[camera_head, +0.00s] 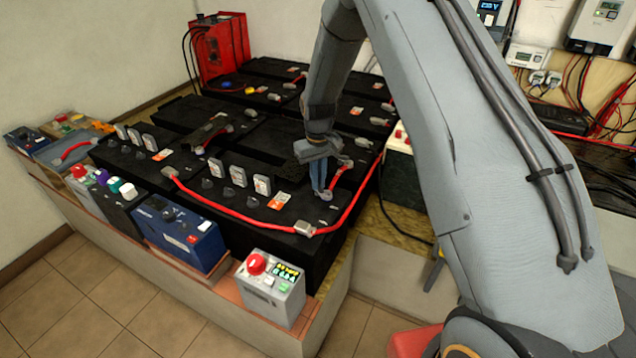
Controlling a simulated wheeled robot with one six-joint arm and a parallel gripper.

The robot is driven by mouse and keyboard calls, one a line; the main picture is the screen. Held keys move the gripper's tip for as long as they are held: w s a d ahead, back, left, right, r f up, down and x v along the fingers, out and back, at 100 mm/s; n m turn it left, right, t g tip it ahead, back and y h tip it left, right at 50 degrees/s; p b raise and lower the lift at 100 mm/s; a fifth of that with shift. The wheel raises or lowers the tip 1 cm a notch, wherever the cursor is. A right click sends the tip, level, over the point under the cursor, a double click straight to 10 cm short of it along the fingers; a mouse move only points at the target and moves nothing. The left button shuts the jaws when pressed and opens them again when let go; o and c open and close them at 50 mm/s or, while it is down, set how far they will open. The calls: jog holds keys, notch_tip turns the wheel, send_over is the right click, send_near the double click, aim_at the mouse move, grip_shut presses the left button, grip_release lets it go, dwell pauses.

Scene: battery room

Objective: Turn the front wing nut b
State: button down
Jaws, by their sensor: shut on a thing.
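My gripper (321,193) points down over the front black battery (245,235), near its right end. Its bluish fingers are shut on a small part at the terminal there, which I take to be the front wing nut b. The nut is almost wholly hidden by the fingers, so its angle cannot be told. A short red cable with a grey lug (345,167) runs close beside the fingers on the right. A long red cable (240,212) crosses the battery top to a grey lug (304,228) in front of the gripper.
A grey box with a red button (270,287) and a blue box (180,230) stand along the front ledge. A red charger (219,48) stands at the back. Floor tiles at the front left are clear.

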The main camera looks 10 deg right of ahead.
jog(key=n+b, duration=0.1)
jog(key=n, duration=0.2)
jog(key=shift+n, duration=0.4)
jog(key=shift+n+b, duration=0.4)
jog(key=shift+n, duration=1.3)
jog(key=c, duration=1.8)
grip_release()
jog(key=shift+c, duration=0.2)
jog(key=shift+r, duration=0.15)
notch_tip(320, 180, up, 8)
jog(key=shift+f+b, duration=0.2)
jog(key=shift+b, duration=0.65)
